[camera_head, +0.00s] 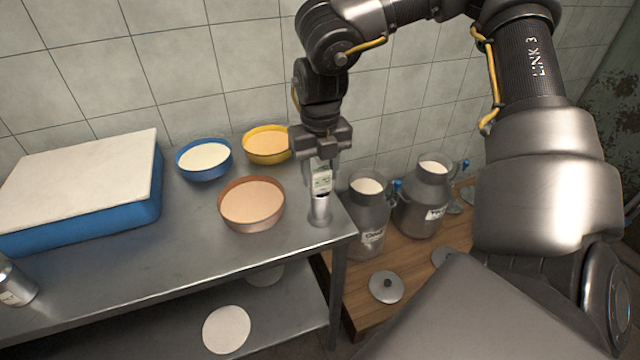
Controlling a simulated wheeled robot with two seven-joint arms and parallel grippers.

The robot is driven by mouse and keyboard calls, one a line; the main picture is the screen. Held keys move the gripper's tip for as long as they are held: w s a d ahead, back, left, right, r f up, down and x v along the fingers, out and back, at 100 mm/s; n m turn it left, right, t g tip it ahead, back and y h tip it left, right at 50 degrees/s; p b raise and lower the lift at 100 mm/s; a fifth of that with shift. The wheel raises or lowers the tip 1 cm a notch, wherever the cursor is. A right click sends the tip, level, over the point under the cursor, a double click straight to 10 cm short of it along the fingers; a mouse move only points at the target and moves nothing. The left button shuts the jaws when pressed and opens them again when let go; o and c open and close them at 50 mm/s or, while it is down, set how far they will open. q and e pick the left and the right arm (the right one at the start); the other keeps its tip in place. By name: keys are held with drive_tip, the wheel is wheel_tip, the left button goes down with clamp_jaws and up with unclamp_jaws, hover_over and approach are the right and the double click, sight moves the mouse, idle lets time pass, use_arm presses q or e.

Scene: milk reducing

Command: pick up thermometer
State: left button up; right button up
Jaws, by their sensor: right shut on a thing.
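The thermometer (321,181) is a small white device with a grey display, upright near the right end of the metal table. My right gripper (321,160) points down and is shut on its upper part. A small silver cylinder (320,212) is directly below the thermometer at the table edge. I cannot tell whether the thermometer's lower end is inside it. My left gripper is not in view.
An orange bowl (251,222), a yellow bowl (267,161) and a blue bowl (204,178) stand left of the gripper. A blue tub (100,222) is farther left. Two milk cans (371,238) (424,213) stand on a lower wooden platform (405,282) at right.

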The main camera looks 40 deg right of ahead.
drive_tip(key=shift+c, duration=0.8)
